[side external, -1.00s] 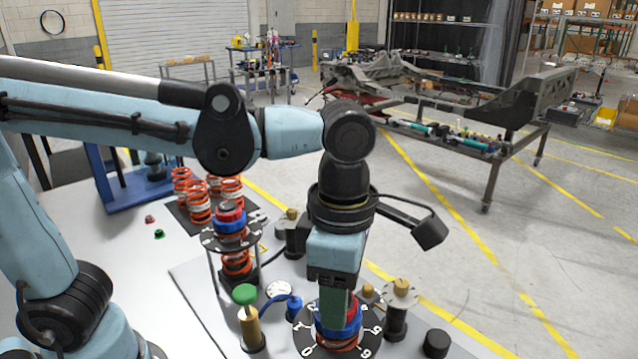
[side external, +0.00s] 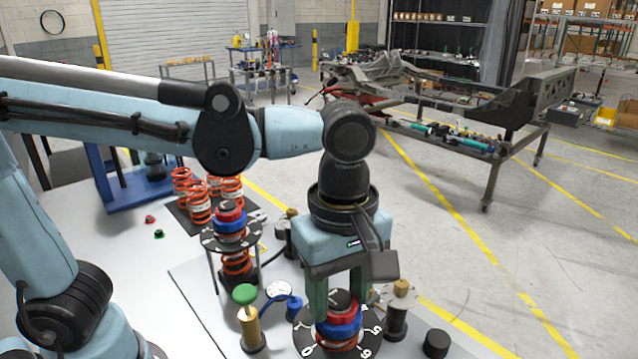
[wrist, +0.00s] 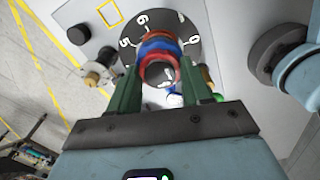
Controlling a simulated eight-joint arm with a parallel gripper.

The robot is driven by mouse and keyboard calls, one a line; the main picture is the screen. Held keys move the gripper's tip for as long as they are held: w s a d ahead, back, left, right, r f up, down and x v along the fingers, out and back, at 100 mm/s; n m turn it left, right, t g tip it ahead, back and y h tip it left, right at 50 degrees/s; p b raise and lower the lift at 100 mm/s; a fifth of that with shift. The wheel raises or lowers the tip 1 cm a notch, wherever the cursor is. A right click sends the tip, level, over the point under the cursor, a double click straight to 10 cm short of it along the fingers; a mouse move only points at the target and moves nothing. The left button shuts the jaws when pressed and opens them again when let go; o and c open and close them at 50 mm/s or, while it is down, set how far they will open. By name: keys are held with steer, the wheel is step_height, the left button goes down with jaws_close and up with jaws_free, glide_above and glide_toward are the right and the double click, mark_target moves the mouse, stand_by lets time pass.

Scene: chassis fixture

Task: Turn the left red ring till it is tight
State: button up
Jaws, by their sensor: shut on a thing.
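Two upright orange-spring units each carry a red ring above a blue ring over a numbered black dial. My gripper (side external: 338,308) is over the front unit, pointing down, its two green fingers shut on that unit's red ring (side external: 351,311) from opposite sides. The blue ring (side external: 345,327) is just below, above the black dial (side external: 308,335). The fingers partly hide the red ring. The other unit's red ring (side external: 230,216) stands untouched further back on the left.
A green-topped brass post (side external: 246,310) and a blue part with a gauge (side external: 285,293) stand left of the front unit. A post with a round plate (side external: 398,297) and a black knob (side external: 436,343) stand to its right. Loose orange springs (side external: 198,200) stand behind.

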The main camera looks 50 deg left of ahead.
steer(key=m, duration=0.5)
stand_by(0.3)
steer(key=o, duration=0.8)
steer(key=shift+o, duration=0.2)
steer(key=shift+r, duration=3.55)
